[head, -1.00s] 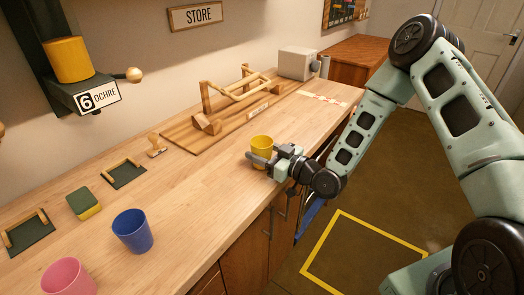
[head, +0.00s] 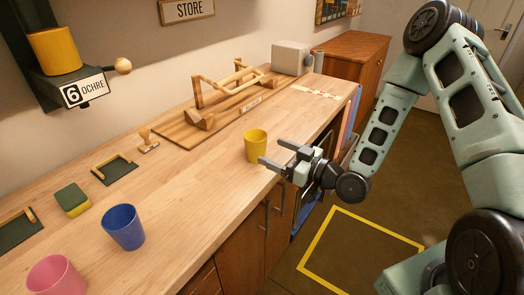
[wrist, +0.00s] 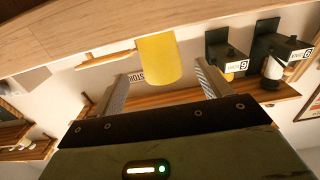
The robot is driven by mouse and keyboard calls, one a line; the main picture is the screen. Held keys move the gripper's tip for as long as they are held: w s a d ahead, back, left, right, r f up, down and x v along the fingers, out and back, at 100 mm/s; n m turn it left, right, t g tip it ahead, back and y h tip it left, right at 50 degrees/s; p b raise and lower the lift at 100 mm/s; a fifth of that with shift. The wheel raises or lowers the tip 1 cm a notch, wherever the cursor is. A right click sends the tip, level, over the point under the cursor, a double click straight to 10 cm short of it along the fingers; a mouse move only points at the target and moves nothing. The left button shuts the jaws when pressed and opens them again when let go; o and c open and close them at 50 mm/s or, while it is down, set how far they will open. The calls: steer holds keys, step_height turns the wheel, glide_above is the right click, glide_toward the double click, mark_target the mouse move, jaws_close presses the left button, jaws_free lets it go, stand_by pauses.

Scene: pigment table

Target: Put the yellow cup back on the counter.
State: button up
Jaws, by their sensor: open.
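The yellow cup (head: 256,146) stands upright on the wooden counter (head: 205,175), near its front edge. My gripper (head: 277,157) is open and empty, just to the right of the cup and apart from it, its fingers pointing toward it. In the wrist view the yellow cup (wrist: 158,61) shows beyond and between the two open fingers (wrist: 165,82).
A blue cup (head: 123,227) and a pink cup (head: 58,275) stand at the near left of the counter. A green and yellow sponge (head: 72,200) lies beside them. A wooden rack (head: 228,105) stands behind the yellow cup.

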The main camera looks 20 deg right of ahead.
steer(key=b+v, duration=0.1)
steer(key=v, duration=0.4)
stand_by(0.4)
steer(key=d+f+g+h, duration=0.2)
steer(key=d+g+h, duration=0.4)
steer(key=g+h, duration=0.15)
steer(key=s+r+m+g+h, duration=0.35)
steer(key=s+r+m, duration=0.35)
steer(key=s+r, duration=0.3)
steer(key=s+a+n+g+y, duration=0.1)
steer(key=s+a+n+g, duration=0.2)
steer(key=s+a+n, duration=0.4)
steer(key=s+a, duration=0.7)
steer(key=a, duration=0.3)
steer(key=shift+s+a+r+g, duration=0.25)
steer(key=shift+a+r+g, duration=0.05)
steer(key=shift+a+r, duration=0.1)
